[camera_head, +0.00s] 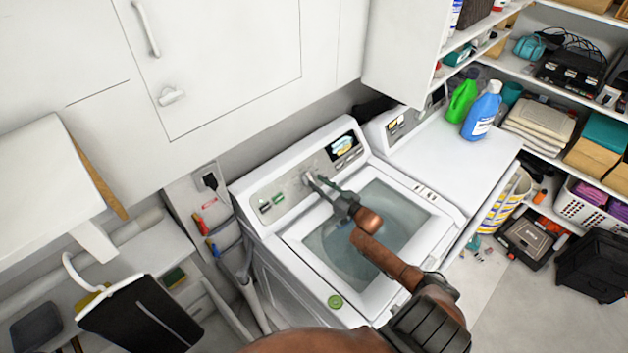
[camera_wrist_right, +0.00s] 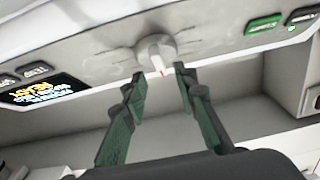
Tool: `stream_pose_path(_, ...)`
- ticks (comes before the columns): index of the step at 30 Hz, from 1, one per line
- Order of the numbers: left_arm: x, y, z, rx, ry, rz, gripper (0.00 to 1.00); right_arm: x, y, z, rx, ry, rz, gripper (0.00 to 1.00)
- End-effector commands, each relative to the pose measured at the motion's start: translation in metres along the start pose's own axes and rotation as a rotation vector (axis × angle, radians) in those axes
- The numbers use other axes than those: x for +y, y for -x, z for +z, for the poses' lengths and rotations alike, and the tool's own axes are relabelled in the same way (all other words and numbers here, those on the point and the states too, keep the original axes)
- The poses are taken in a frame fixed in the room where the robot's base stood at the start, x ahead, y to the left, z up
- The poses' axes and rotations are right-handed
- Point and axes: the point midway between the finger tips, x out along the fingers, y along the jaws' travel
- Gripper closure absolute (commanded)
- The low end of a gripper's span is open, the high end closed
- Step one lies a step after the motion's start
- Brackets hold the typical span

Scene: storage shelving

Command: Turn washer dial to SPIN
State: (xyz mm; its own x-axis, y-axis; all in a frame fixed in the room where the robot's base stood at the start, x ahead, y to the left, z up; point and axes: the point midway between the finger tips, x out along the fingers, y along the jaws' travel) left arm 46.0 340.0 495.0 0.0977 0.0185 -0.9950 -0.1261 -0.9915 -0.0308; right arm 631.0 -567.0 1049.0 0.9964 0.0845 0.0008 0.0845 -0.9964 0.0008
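The washer (camera_head: 355,318) is a white top-loader below the cabinets, with a glass lid. Its dial (camera_wrist_right: 158,50) is a pale round knob with a raised grip bar and a red mark, in the middle of the grey control panel (camera_wrist_right: 215,45). In the head view the dial (camera_head: 307,179) is partly covered by my gripper. My right gripper (camera_wrist_right: 160,75) is open, its two green fingers on either side of the bar's end. I cannot tell whether they touch it. In the head view the right gripper (camera_head: 316,182) reaches over the lid. My left gripper is not in view.
A lit display (camera_head: 342,147) and green buttons (camera_head: 272,202) flank the dial. A second white appliance (camera_head: 455,150) stands right, with a blue bottle (camera_head: 482,112) and green bottle (camera_head: 461,102) on it. White cabinets (camera_head: 220,60) hang behind the washer. Open floor lies at lower right.

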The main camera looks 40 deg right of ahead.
Motion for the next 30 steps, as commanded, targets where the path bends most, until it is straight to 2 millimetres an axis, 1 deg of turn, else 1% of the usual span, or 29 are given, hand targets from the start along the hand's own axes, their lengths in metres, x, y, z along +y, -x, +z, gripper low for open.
stream_pose_path(1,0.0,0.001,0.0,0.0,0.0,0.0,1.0,0.0,-0.008,-0.001,0.0,0.0,-0.001,0.73)
stream_pose_path(6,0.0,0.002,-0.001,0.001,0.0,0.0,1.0,0.0,-0.023,0.0,-0.001,0.0,0.0,0.73)
stream_pose_path(10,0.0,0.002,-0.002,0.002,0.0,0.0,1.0,-0.001,-0.027,0.001,-0.001,0.0,-0.001,0.73)
stream_pose_path(16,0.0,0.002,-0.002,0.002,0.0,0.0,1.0,-0.001,-0.027,0.001,-0.001,-0.001,-0.001,0.73)
stream_pose_path(28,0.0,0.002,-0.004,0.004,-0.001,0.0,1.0,-0.001,-0.026,0.001,-0.001,-0.001,-0.001,1.0)
stream_pose_path(30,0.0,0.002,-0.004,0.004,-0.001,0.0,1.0,-0.001,-0.026,0.001,-0.001,-0.001,-0.001,1.0)
